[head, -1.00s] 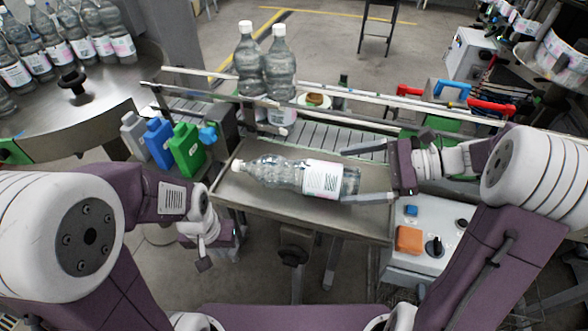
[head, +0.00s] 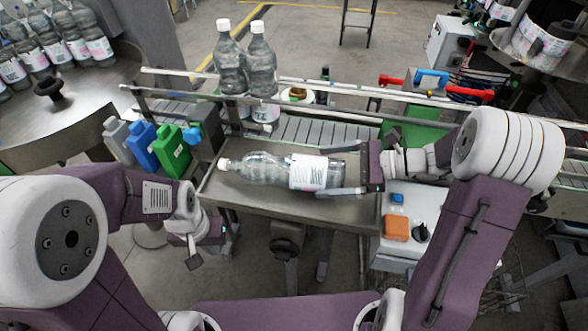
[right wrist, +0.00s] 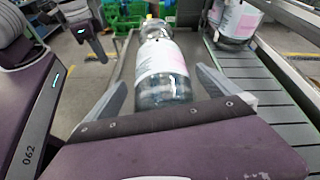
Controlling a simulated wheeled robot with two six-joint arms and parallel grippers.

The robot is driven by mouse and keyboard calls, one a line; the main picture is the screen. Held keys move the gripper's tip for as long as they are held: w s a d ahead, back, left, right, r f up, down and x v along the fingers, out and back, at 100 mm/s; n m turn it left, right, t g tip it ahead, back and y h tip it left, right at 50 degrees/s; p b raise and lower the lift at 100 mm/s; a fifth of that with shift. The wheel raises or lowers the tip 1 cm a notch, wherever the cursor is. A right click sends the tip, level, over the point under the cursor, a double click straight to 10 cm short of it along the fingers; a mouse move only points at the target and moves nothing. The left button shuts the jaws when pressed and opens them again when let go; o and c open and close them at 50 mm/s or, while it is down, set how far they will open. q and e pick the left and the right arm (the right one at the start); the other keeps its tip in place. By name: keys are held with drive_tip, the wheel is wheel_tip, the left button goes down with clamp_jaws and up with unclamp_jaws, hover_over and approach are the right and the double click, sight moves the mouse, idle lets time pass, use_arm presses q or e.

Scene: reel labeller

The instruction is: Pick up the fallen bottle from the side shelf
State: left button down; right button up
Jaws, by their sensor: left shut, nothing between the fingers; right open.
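The fallen bottle (head: 268,168) is clear with a white cap and a printed label. It lies on its side on the metal side shelf (head: 250,203), cap to the left. My right gripper (head: 338,174) is open at the bottle's base end, its fingers on either side of that end. In the right wrist view the bottle (right wrist: 163,70) lies between the open fingers (right wrist: 163,95), with its base nearest the palm. Whether the fingers touch it I cannot tell. My left gripper (head: 192,262) is shut and empty, low to the left of the shelf.
Two upright bottles (head: 248,70) stand on the conveyor (head: 310,130) behind the shelf, along a guide rail. Grey, blue and green jugs (head: 172,150) stand left of the shelf. A control box with an orange block (head: 396,228) is at the right.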

sight(317, 170)
drive_tip(key=x, duration=0.3)
drive_tip(key=shift+w+a, duration=0.1)
drive_tip(key=shift+a, duration=0.05)
drive_tip(key=c, duration=1.2)
drive_tip(key=shift+r, duration=0.15)
drive_tip(key=c, duration=0.8)
wheel_tip(317, 170, up, 10)
drive_tip(key=shift+c, duration=0.2)
